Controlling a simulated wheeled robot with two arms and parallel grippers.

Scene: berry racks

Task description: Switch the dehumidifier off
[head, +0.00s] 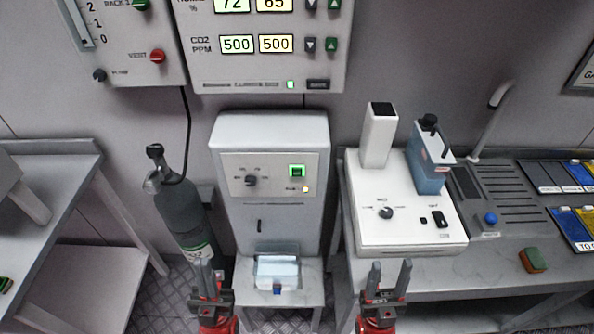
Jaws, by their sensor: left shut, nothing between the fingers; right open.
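A white box-shaped unit (268,135), which looks like the dehumidifier, stands against the wall at the middle. A clear container (277,272) sits below on a low stand. My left gripper (210,272) is shut and empty, in front of and below the unit's left side. Neither gripper touches the unit's panel.
A dark gas cylinder (183,215) stands left of the unit. A bench (440,268) at the right holds a white instrument (410,234). Control boxes (262,72) hang above. A grey table (45,155) is at the left. The space before the panel looks clear.

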